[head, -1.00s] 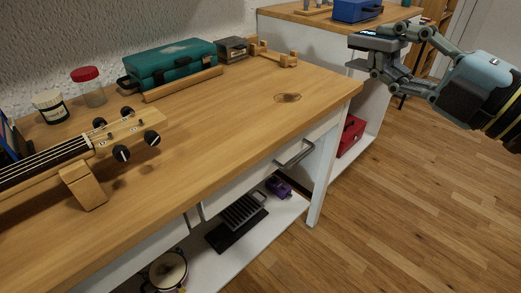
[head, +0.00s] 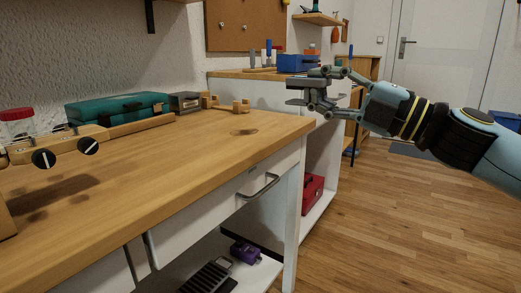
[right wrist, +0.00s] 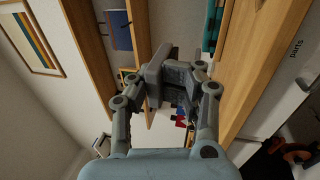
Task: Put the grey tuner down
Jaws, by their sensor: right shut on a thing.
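My right gripper (head: 318,92) is shut on the grey tuner (head: 299,82), a small flat block. It holds the tuner in the air, beyond the right end of the wooden workbench top (head: 190,165) in the picture and in front of a second bench. The right wrist view also shows the grey tuner (right wrist: 153,72) between the fingertips of my right gripper (right wrist: 167,82); the fingers hide part of it. My left gripper is not in view.
A guitar headstock (head: 60,148) lies over the workbench at left. A teal case (head: 115,108), a grey box (head: 185,102) and a small wooden stand (head: 228,104) line its back. The bench top's front right is clear. A blue box (head: 297,63) stands on the second bench.

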